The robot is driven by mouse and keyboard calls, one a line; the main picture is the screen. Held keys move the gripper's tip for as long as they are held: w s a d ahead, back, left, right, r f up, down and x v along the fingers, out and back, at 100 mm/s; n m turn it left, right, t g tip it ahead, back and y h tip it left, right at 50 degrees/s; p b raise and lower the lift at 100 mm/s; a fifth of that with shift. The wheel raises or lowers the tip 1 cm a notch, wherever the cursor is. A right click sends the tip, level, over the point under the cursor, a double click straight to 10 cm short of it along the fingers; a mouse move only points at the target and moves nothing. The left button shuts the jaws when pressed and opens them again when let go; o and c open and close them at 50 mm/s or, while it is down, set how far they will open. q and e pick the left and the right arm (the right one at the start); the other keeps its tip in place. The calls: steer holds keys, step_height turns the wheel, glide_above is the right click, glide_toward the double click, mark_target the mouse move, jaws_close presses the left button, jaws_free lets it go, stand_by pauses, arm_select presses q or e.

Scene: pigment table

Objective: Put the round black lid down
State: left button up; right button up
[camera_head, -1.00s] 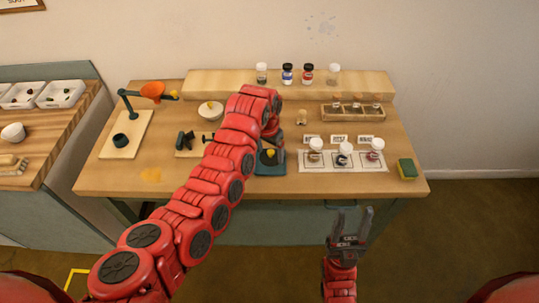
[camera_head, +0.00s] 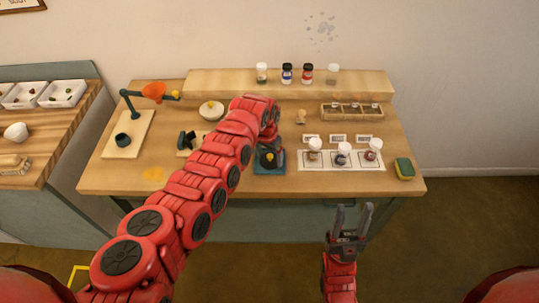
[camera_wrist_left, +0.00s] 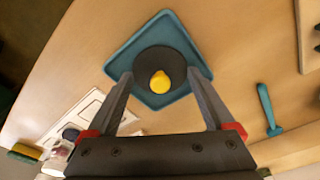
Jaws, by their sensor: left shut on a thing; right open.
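The round black lid (camera_wrist_left: 172,60) with a yellow knob shows in the left wrist view, between the fingers of my left gripper (camera_wrist_left: 160,75). The fingers are shut on its sides. The lid is over a square teal tray (camera_wrist_left: 158,20), and I cannot tell whether it touches the tray. In the head view the lid (camera_head: 266,163) is over the tray (camera_head: 279,170) near the table's front edge, partly hidden by my left gripper (camera_head: 268,146). My right gripper (camera_head: 350,212) is open and empty, in front of the table.
Right of the tray, a white labelled mat (camera_head: 310,167) holds several white-capped jars. A sponge (camera_head: 404,168) lies at the right edge. A wooden rack (camera_head: 352,112) and a raised shelf (camera_head: 220,84) with jars stand behind. A teal tool (camera_wrist_left: 267,110) lies near the tray.

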mark_target(267, 164)
arm_select(q)
steer(key=o, duration=1.1)
steer(key=shift+c, duration=0.2)
steer(key=shift+r, duration=0.75)
step_height(267, 164, up, 11)
steer(key=s+b, duration=0.1)
steer(key=b, duration=0.2)
steer(key=shift+s+a+f+b, duration=0.2)
steer(key=shift+a+b, duration=0.1)
steer(key=shift+a, duration=0.1)
